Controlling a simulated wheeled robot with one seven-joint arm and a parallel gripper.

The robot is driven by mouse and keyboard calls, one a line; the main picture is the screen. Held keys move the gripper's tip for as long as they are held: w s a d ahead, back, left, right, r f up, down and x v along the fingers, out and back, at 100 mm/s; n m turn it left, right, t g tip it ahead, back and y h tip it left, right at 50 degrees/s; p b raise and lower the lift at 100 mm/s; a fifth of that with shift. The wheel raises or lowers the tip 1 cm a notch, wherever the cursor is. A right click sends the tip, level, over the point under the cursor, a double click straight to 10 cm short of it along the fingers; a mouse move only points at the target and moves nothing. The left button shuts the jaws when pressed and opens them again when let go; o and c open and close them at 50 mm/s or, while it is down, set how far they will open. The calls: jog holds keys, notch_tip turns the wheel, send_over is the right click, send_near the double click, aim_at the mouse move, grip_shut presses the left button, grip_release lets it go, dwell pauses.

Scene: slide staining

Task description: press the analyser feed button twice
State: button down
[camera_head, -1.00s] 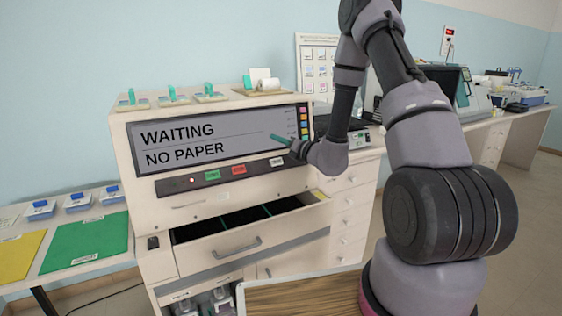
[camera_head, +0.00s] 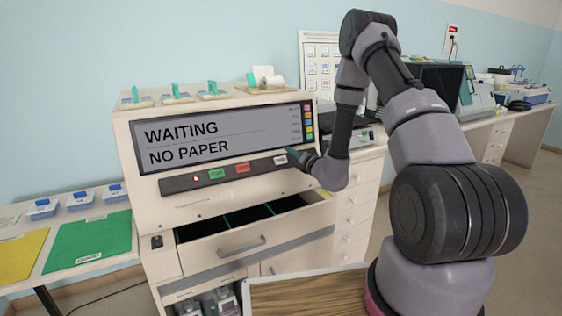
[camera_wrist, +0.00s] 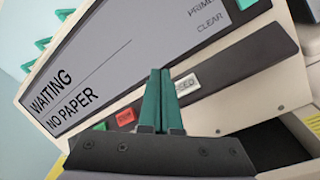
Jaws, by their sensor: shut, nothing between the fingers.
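The analyser (camera_head: 160,207) is a cream cabinet with a grey screen (camera_head: 215,138) reading "WAITING" and "NO PAPER". The feed button (camera_head: 280,160) is the white one at the right of the dark button strip. In the wrist view the feed button (camera_wrist: 187,85), lettered "FEED", shows just right of the fingertips and is partly hidden by them. My gripper (camera_head: 291,150) is shut and empty, its green fingers pointing at the panel beside the button. It also shows in the wrist view (camera_wrist: 160,72). I cannot tell whether the fingertips touch the panel.
A green button (camera_head: 217,174) and a red button (camera_head: 242,168) sit left on the same strip. An open drawer (camera_head: 225,248) juts out below. A paper roll (camera_head: 270,82) and several green-clipped pieces stand on top. A wooden-topped tray (camera_head: 310,297) is in front.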

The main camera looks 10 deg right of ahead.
aim_at(285, 159)
jog(key=shift+w+a+f, duration=0.25)
jog(key=shift+w+f, duration=0.45)
jog(key=shift+f, duration=0.05)
jog(key=shift+w+a+f, duration=0.2)
jog(key=shift+w+f, duration=0.55)
jog(key=shift+f, duration=0.05)
jog(key=shift+w+a+f, duration=0.25)
jog(key=shift+w+f, duration=0.45)
jog(key=shift+f, duration=0.05)
dwell(0.4)
jog(key=shift+w+a+f, duration=0.1)
jog(key=shift+w+f, duration=0.15)
jog(key=shift+w+f, duration=0.25)
dwell(0.6)
dwell(0.4)
jog(key=shift+s+r, duration=0.5)
jog(key=shift+r, duration=0.05)
jog(key=shift+s+d+r, duration=0.35)
jog(key=shift+s+r, duration=0.5)
jog(key=shift+r, duration=0.05)
jog(key=shift+s+d+r, duration=0.3)
jog(key=shift+s+r, duration=0.55)
dwell(1.4)
